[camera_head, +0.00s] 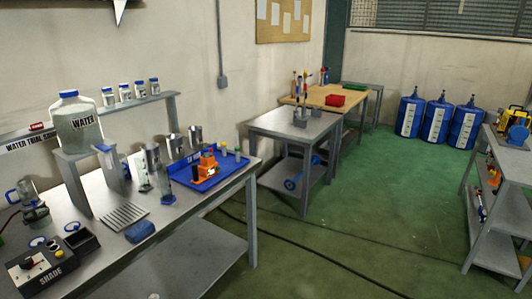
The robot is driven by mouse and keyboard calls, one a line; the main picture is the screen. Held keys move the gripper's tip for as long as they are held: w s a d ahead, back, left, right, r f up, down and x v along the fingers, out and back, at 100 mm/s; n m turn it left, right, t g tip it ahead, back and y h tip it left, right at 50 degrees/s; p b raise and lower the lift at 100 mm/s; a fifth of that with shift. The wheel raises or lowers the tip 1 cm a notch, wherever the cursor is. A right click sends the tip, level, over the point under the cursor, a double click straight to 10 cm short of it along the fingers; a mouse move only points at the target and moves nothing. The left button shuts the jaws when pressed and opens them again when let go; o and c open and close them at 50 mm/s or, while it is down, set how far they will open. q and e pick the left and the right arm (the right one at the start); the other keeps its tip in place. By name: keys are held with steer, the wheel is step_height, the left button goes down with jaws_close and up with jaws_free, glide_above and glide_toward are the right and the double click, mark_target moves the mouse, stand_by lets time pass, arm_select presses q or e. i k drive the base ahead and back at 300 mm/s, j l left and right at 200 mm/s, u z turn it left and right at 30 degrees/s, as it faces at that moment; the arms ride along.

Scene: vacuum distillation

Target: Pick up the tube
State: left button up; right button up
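Neither of my grippers is in view. Several tube-like items stand on the near left bench, and I cannot tell which one is the tube. A slim dark cylinder with a blue base (166,186) stands upright beside the blue tray. A clear upright vessel (142,174) stands just left of it. Small capped tubes or vials (230,153) stand at the back of the blue tray (212,178), near an orange device (207,164); they are too small to make out well.
Another bench (290,126) stands behind. Green floor (370,215) is open to the right, crossed by a cable.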

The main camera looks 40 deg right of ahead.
mark_target(206, 151)
steer(key=z, duration=1.1)
